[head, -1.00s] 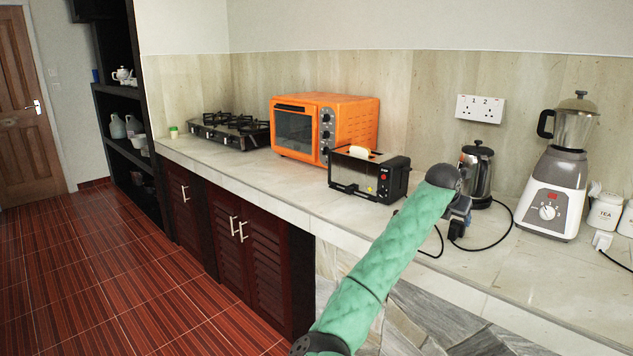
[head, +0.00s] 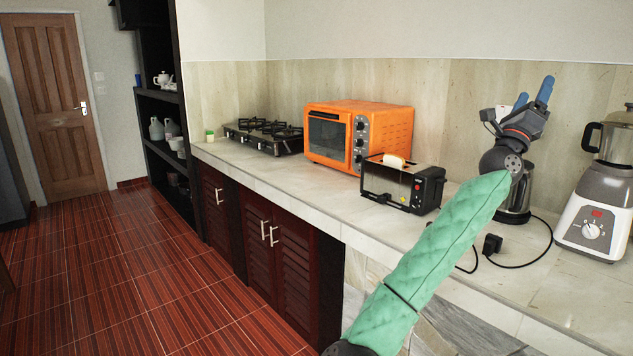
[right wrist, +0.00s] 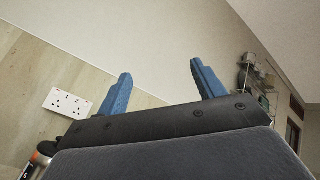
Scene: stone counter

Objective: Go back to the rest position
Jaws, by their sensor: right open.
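My right gripper (head: 533,96) is raised above the counter, in front of the tiled back wall, with its blue fingers pointing up. In the right wrist view its two blue fingers (right wrist: 160,88) stand apart with nothing between them. My right arm, in a green sleeve, reaches up from the bottom of the head view. My left gripper is not in view.
Along the stone counter (head: 330,205) stand a gas hob (head: 263,138), an orange oven (head: 385,130), a black toaster (head: 402,185) with bread, a metal pot (head: 515,205) partly behind my arm, and a blender (head: 600,195). A wall socket (right wrist: 68,103) shows in the right wrist view.

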